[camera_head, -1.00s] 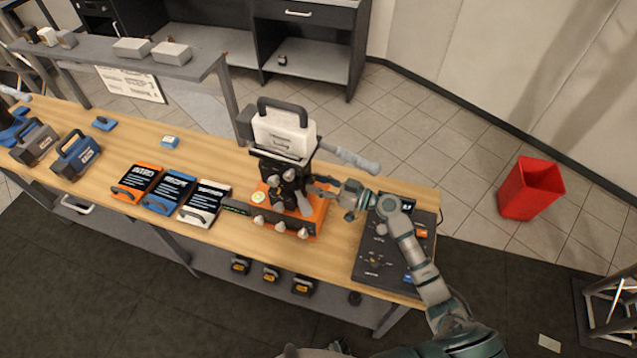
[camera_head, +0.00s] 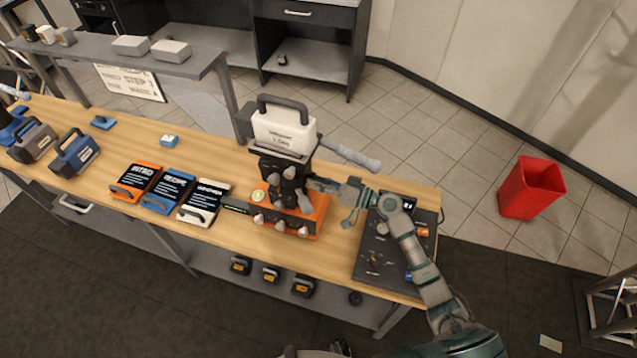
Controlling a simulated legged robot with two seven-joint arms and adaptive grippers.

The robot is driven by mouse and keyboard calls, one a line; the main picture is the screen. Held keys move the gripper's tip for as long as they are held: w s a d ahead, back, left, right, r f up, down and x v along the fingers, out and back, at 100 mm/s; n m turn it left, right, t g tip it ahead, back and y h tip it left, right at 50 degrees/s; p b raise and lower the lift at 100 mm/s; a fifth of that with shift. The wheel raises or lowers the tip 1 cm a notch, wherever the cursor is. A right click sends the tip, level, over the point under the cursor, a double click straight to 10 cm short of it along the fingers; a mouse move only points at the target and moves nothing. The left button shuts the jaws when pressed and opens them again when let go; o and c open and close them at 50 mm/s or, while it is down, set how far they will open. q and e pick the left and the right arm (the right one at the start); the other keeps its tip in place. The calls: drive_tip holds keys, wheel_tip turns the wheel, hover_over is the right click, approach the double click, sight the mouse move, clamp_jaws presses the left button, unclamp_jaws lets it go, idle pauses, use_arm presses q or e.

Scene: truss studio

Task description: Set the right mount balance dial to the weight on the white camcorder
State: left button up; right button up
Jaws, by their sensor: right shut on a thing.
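The white camcorder (camera_head: 284,131), with a dark top handle, sits on the dark mount (camera_head: 283,180) over an orange base (camera_head: 311,223) on the bench. A label with small text is on its side, too small to read with certainty. My right gripper (camera_head: 325,186) reaches in from the right at the mount's right side, shut on a part there that I take to be the balance dial; the fingers mostly hide it, and its setting cannot be read. My left gripper is not in view.
A dark control panel (camera_head: 372,262) lies under my right arm. Orange, blue and white slates (camera_head: 206,202) lie left of the mount. Grey and blue camcorders (camera_head: 77,154) stand farther left. A red bin (camera_head: 531,188) stands on the floor at right. A grey handle sticks out right of the camcorder.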

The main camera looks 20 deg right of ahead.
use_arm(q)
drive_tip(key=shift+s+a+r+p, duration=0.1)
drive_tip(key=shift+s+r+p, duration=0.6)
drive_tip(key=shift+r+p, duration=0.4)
use_arm(e)
drive_tip(key=m, duration=0.9)
drive_tip(key=shift+r, duration=0.25)
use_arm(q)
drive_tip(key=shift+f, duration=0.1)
use_arm(e)
drive_tip(key=o, duration=0.8)
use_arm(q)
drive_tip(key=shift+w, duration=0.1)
use_arm(e)
drive_tip(key=o, duration=0.3)
drive_tip(key=shift+w+f, duration=0.1)
drive_tip(key=shift+f, duration=0.05)
drive_tip(key=shift+o, duration=0.2)
